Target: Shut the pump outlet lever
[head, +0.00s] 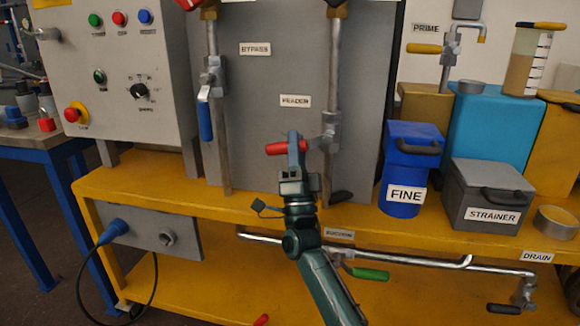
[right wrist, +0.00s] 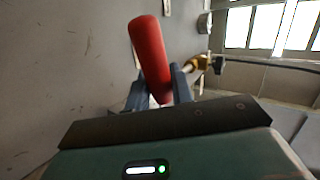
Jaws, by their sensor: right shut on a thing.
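A lever with a red grip (head: 275,149) sticks out to the left from the valve (head: 331,130) on the right vertical pipe. It lies nearly level, across the pipe. A small label (head: 295,101), hard to read, is beside that pipe. My right gripper (head: 294,146) is shut on the red grip, with one finger standing up in front of it. In the right wrist view the red grip (right wrist: 150,45) rises between the two fingers (right wrist: 157,93). No label reading pump outlet can be made out. My left gripper is not in view.
A blue lever (head: 205,119) hangs down on the left pipe by the BYPASS label (head: 255,49). A control box (head: 115,90) stands at left. The FINE canister (head: 403,195) and STRAINER box (head: 485,205) stand at right on the yellow bench (head: 150,183). Green-handled (head: 370,274) and black-handled (head: 504,309) levers are lower.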

